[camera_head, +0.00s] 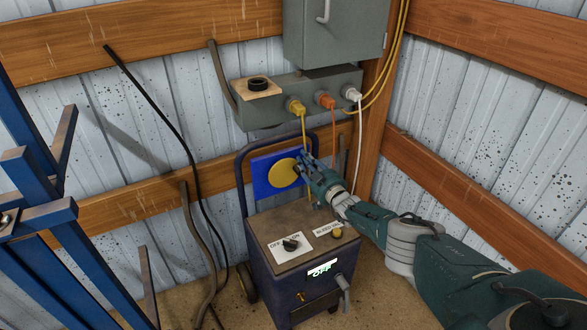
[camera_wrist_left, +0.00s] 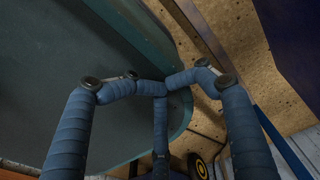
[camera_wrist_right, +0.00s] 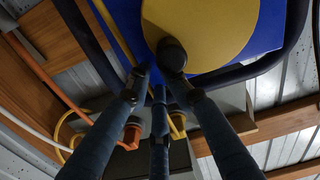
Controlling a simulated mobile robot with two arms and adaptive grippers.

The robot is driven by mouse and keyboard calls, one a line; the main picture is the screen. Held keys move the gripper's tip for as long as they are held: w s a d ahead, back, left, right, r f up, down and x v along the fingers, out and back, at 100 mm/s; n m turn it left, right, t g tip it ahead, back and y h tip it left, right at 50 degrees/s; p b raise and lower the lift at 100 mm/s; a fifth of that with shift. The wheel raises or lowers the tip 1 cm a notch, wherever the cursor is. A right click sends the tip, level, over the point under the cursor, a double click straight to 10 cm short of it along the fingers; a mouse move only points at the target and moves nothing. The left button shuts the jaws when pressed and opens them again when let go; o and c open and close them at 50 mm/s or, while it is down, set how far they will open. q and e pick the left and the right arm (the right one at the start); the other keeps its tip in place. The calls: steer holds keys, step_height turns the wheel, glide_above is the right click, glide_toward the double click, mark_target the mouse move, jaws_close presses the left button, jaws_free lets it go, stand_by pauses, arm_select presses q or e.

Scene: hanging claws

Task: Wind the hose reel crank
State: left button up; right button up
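I see no part plainly recognisable as a hose reel crank. A blue square panel (camera_head: 260,181) with a yellow disc (camera_head: 281,174) stands behind a dark machine box; the disc (camera_wrist_right: 215,32) fills the top of the right wrist view. My right gripper (camera_head: 304,158) is at the disc's right edge. In the right wrist view its fingers come close together beside a dark round knob-like part (camera_wrist_right: 172,54). I cannot tell whether that is a fingertip or a knob, or whether they grip it. My left gripper (camera_wrist_left: 165,86) has its fingertips drawn together with nothing between them.
The machine box (camera_head: 300,245) has an OFF/ON switch (camera_head: 290,244), a button (camera_head: 337,233) and a grey lever (camera_head: 343,284). Above, a grey socket box (camera_head: 255,112) holds yellow, orange and white plugs with hanging cables. A blue metal frame (camera_head: 35,215) stands at left.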

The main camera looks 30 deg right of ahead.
arm_select(q)
steer(key=shift+s+a, duration=0.2)
steer(key=shift+a, duration=0.1)
